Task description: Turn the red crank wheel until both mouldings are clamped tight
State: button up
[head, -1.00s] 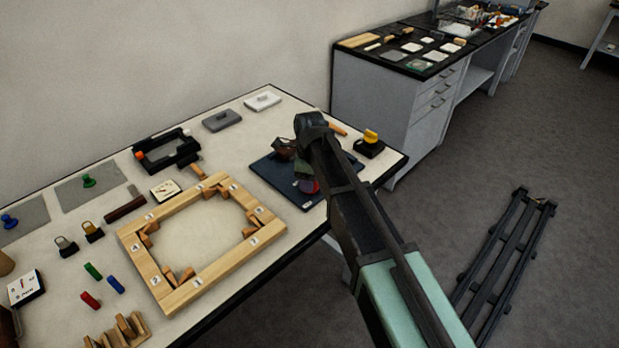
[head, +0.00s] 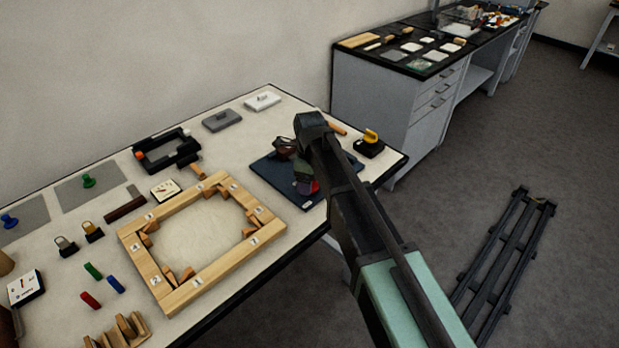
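A dark blue base plate (head: 267,174) lies at the right end of the light table. A brown piece (head: 284,146), possibly moulding, shows above it just left of my arm. A small red part (head: 314,188), which looks like the crank wheel, shows low beside my arm. A dark grey-green shape (head: 303,168) sits just above the red part; I cannot tell if it is my gripper or part of the clamp. My arm covers most of this spot. The fingertips cannot be made out, nor any contact with the wheel, nor how tightly the mouldings sit.
A wooden frame of numbered pieces (head: 222,267) lies left of the plate. A black fixture (head: 166,152) stands behind it. A black block with a yellow top (head: 370,142) stands right of my arm. A dial box (head: 25,288) is at far left. A grey cabinet (head: 392,105) stands behind.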

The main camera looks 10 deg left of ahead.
notch_tip(320, 180, up, 11)
jog(key=p, duration=1)
jog(key=shift+p, duration=0.4)
jog(key=shift+f, duration=0.1)
